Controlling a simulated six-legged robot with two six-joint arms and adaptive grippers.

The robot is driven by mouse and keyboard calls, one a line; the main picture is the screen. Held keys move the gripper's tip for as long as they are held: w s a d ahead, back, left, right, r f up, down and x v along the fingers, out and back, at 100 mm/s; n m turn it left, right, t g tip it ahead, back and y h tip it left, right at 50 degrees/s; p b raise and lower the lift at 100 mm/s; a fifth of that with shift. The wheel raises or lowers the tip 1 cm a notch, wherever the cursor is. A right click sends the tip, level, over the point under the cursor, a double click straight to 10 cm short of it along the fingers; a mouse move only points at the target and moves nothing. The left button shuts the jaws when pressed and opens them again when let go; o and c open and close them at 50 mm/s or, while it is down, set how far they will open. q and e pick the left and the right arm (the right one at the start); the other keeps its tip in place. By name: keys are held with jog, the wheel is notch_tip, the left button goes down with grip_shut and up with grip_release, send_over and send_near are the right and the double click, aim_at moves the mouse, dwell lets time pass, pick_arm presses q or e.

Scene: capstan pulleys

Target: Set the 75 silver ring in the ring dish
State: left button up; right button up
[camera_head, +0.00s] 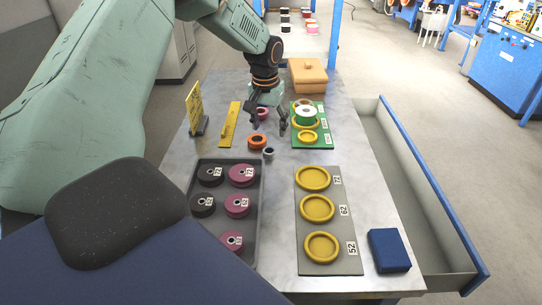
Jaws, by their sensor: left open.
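My left gripper (267,116) is open, pointing down over the far middle of the table (370,185), with a magenta ring (262,113) showing between its fingers. I cannot tell whether they touch it. A small dark ring with a pale silvery centre (268,153) lies nearer, beside an orange-and-black ring (257,142). I cannot read 75 on any ring. A green board (321,142) right of the gripper bears yellow round dishes (307,137) and a green-and-white spool (306,118). Which dish is the ring dish is unclear. My right gripper is out of view.
A dark tray (262,190) holds black and magenta pulleys. A grey board (335,225) bears yellow dishes labelled 72, 62 and 52. A blue block (389,250), wooden box (307,75), yellow strip (230,124) and standing yellow sign (194,108) are around.

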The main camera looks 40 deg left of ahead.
aim_at(269, 150)
pick_arm(q)
jog(key=shift+a+f, duration=0.2)
jog(key=shift+f, duration=0.25)
jog(key=shift+s+a+f, duration=0.1)
jog(key=shift+a+f, duration=0.05)
jog(key=shift+f, duration=0.4)
jog(key=shift+s+a+f, duration=0.1)
jog(key=shift+a+f, duration=0.05)
jog(key=shift+f, duration=0.35)
jog(key=f, duration=0.2)
jog(key=d+f+b, duration=0.1)
jog(key=f, duration=0.1)
jog(key=shift+w+d+f+b, duration=0.1)
jog(key=shift+w+d+b, duration=0.1)
jog(key=shift+b, duration=0.1)
jog(key=shift+a+f, duration=0.2)
jog(key=shift+f, duration=0.1)
jog(key=shift+a+f, duration=0.15)
jog(key=shift+a, duration=0.05)
jog(key=shift+d, duration=0.25)
jog(key=shift+c, duration=1.4)
jog(key=shift+a, duration=0.2)
jog(key=c, duration=0.4)
jog(key=shift+d, duration=0.15)
jog(key=c, duration=0.6)
grip_shut()
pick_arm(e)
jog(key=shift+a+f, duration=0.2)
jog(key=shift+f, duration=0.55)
